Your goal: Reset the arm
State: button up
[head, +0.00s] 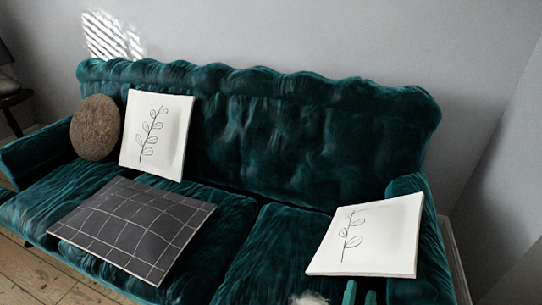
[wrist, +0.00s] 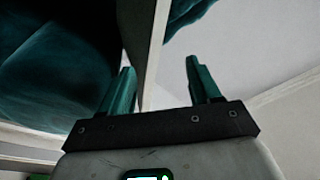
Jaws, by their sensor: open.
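My gripper (head: 360,287) shows at the bottom right of the head view as two green fingers, just in front of the white leaf-print cushion (head: 375,235) at the sofa's right end. In the wrist view my gripper (wrist: 160,66) is open, with its two fingers well apart. A thin pale edge (wrist: 154,50), seemingly that cushion's, runs through the gap between them. Neither finger is clearly closed on it, and I cannot tell whether one touches it. Most of my arm is out of view.
A teal velvet sofa (head: 290,125) fills the middle. A dark grid-patterned cushion (head: 130,230) lies on its seat. Another leaf-print cushion (head: 157,135) and a round brown cushion (head: 96,128) lean at the left. Wooden floor (head: 40,280) shows at lower left; a grey wall (head: 330,40) stands behind.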

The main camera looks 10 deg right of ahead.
jog(key=w+a+r+n+y, duration=0.1)
jog(key=w+a+n+y, duration=0.2)
jog(key=a+n+y, duration=0.65)
jog(key=s+a+f+n+g+y, duration=0.1)
jog(key=s+a+n+g+y, duration=0.2)
jog(key=s+g+y, duration=0.3)
jog(key=s+d+r+g+h, duration=0.1)
jog(key=s+d+g, duration=0.15)
jog(key=s, duration=0.45)
jog(key=s+d+r+g+h, duration=0.2)
jog(key=s+g, duration=0.2)
jog(key=s, duration=0.4)
jog(key=s+d+r+g+h, duration=0.1)
jog(key=s+d+g, duration=0.15)
jog(key=s, duration=0.45)
notch_tip(320, 180, up, 14)
jog(key=p, duration=1.4)
jog(key=shift+w+a+g, duration=0.15)
jog(key=shift+a+g, duration=0.15)
jog(key=shift+g, duration=0.1)
